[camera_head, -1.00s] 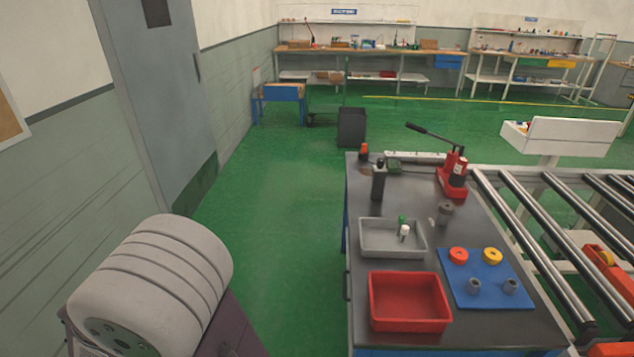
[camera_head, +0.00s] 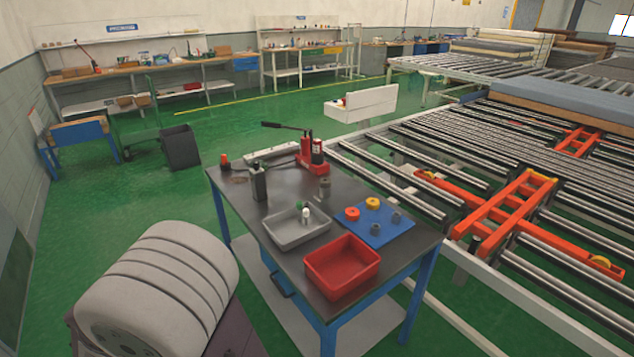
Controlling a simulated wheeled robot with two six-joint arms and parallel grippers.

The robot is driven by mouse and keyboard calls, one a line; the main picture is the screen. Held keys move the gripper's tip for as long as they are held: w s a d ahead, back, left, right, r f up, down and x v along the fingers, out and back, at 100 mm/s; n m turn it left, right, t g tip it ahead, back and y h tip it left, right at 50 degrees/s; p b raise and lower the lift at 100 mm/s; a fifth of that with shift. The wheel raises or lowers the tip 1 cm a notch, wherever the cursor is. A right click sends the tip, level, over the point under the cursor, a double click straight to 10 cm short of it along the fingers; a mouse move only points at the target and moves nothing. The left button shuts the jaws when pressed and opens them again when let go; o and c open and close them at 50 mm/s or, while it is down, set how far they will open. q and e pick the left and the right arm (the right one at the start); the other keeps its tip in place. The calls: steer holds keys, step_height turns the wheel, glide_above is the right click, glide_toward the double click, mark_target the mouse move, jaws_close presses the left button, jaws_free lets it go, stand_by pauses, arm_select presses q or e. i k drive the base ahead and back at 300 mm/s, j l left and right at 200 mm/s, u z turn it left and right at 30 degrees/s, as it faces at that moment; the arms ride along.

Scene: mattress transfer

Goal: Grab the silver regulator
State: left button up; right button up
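A small grey metal cylinder-like part (camera_head: 324,188) stands on the dark top of the workbench (camera_head: 352,190), in front of a red press with a black lever (camera_head: 312,150). It may be the silver regulator; it is too small to be sure. Two small grey knob-like parts, one of them here (camera_head: 395,219), sit on a blue mat (camera_head: 377,234) beside a red ring (camera_head: 352,214) and a yellow ring (camera_head: 372,203). A grey tray (camera_head: 283,233) holds a small white and green item (camera_head: 305,214). Neither of my grippers is in view.
An empty red bin (camera_head: 342,266) sits at the bench's near edge. A dark upright can (camera_head: 259,183) stands at its left. A roller conveyor (camera_head: 400,182) with orange frames (camera_head: 505,212) lies to the right. Green floor (camera_head: 130,195) is clear left of the bench.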

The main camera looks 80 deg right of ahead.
mark_target(258, 177)
steer(key=i+l+z, duration=0.3)
steer(key=z, duration=0.15)
steer(key=i+l+z, duration=0.1)
steer(key=i+z, duration=0.8)
steer(key=i+j+z, duration=0.1)
steer(key=i+z, duration=0.35)
steer(key=i+j+z, duration=0.3)
steer(key=i+z, duration=0.2)
steer(key=i, duration=0.15)
steer(key=i+z, duration=0.25)
steer(key=z, duration=0.25)
steer(key=i+z, duration=0.25)
steer(key=z, duration=0.2)
steer(key=i+j+z, duration=0.15)
steer(key=z, duration=0.35)
steer(key=i+j, duration=0.15)
steer(key=j, duration=0.2)
steer(key=i+j+z, duration=0.1)
steer(key=j, duration=0.3)
steer(key=i, duration=0.05)
